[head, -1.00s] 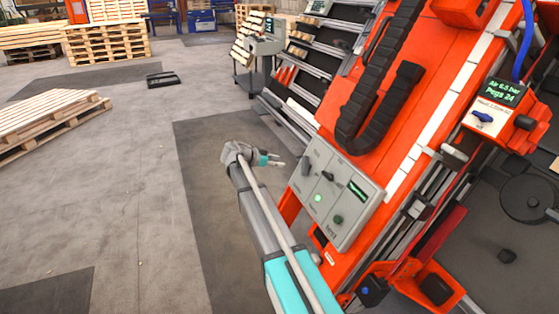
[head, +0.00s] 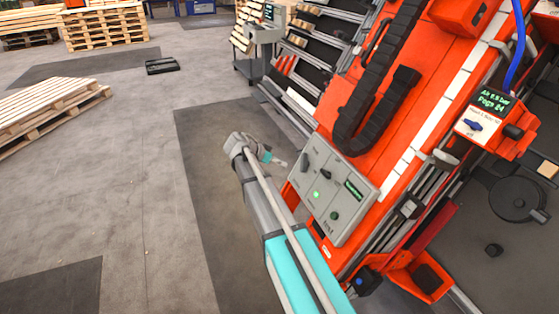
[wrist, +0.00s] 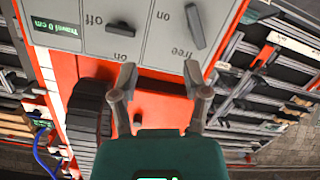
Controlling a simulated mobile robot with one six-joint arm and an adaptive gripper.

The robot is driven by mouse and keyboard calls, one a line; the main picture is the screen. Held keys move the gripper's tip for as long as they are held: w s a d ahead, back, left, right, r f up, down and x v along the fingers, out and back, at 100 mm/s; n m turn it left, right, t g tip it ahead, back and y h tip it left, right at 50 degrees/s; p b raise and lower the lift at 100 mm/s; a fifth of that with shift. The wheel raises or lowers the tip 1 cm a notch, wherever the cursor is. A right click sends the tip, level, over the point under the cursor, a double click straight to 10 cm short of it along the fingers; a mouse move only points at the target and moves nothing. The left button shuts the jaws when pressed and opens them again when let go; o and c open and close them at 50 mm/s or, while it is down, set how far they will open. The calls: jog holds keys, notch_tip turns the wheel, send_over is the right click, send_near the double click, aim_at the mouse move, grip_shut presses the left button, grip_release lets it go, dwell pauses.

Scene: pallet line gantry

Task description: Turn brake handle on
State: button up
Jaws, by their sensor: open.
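A grey control panel (head: 345,226) is fixed to the orange gantry. It shows upside down at the top of the wrist view (wrist: 150,45). Its dark bar handle marked "free" and "on" (wrist: 195,27) lies nearly along the line toward "free"; I take this as the brake handle. It is small in the head view (head: 305,162). A second dark handle, marked "off" and "on" (wrist: 119,29), sits beside it. My gripper (wrist: 160,76) is open and empty, its fingertips apart from both handles. In the head view my gripper (head: 279,161) is just left of the panel.
A black cable chain (head: 375,90) runs up the orange gantry (head: 420,60). A box with a blue valve (head: 474,125) is at right. A rack of shelves (head: 310,60) stands behind.

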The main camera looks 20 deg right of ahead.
jog(key=s+a+r+n+y+p, duration=0.1)
jog(key=s+r+n+y+p, duration=0.1)
jog(key=s+p, duration=0.3)
jog(key=s+a+r+n+y+p, duration=0.2)
jog(key=s+r+n+p, duration=0.1)
jog(key=s+r+p, duration=0.2)
jog(key=shift+s+a+r+n+y+p, duration=0.3)
jog(key=shift+s+n+p, duration=0.1)
jog(key=shift+s+p, duration=0.45)
jog(key=s+a+f+n+y, duration=0.1)
jog(key=s+a+n+y, duration=0.2)
jog(key=s, duration=0.4)
jog(key=s+a+f+n+y, duration=0.1)
jog(key=s+a+n+y, duration=0.2)
jog(key=s, duration=0.5)
jog(key=shift+s+a+f+n+g, duration=0.2)
jog(key=shift+a+f+n+g, duration=0.15)
jog(key=shift+a+n, duration=0.6)
